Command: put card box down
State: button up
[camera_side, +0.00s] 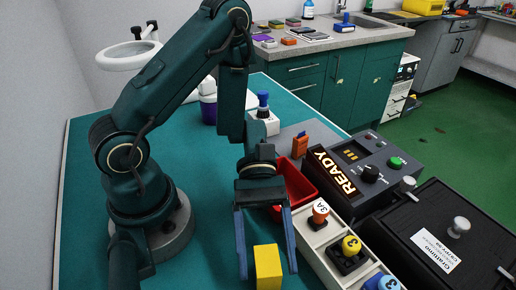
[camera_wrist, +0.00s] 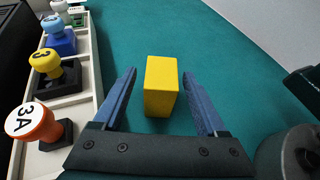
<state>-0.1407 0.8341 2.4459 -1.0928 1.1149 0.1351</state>
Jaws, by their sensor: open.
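A yellow box (camera_side: 267,266), which I take to be the card box, stands upright on the teal table (camera_side: 152,158). It shows no label that I can read. My gripper (camera_side: 267,272) is open, with one blue finger on each side of the box. In the wrist view my gripper (camera_wrist: 164,98) has the yellow box (camera_wrist: 161,88) between and slightly beyond its fingers, with a clear gap on both sides. The fingers do not touch it.
A cream rack (camera_side: 310,252) with several knobbed stamps, one orange marked 3A (camera_side: 320,208), stands right of my gripper. A red bin (camera_side: 296,186), a grey READY console (camera_side: 362,170) and a black case (camera_side: 440,238) are nearby. The table left of the box is clear.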

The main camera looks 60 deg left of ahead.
jog(key=v, duration=1)
jog(key=s+a+r+m+t+y, duration=0.1)
jog(key=a+r+m+t+y, duration=0.3)
jog(key=r+m+t+y, duration=0.5)
jog(key=m+t+y, duration=0.1)
jog(key=m+y, duration=0.2)
jog(key=m, duration=0.1)
jog(key=shift+s+a+t+y, duration=0.25)
jog(key=shift+s+t+y, duration=0.05)
jog(key=shift+s, duration=0.05)
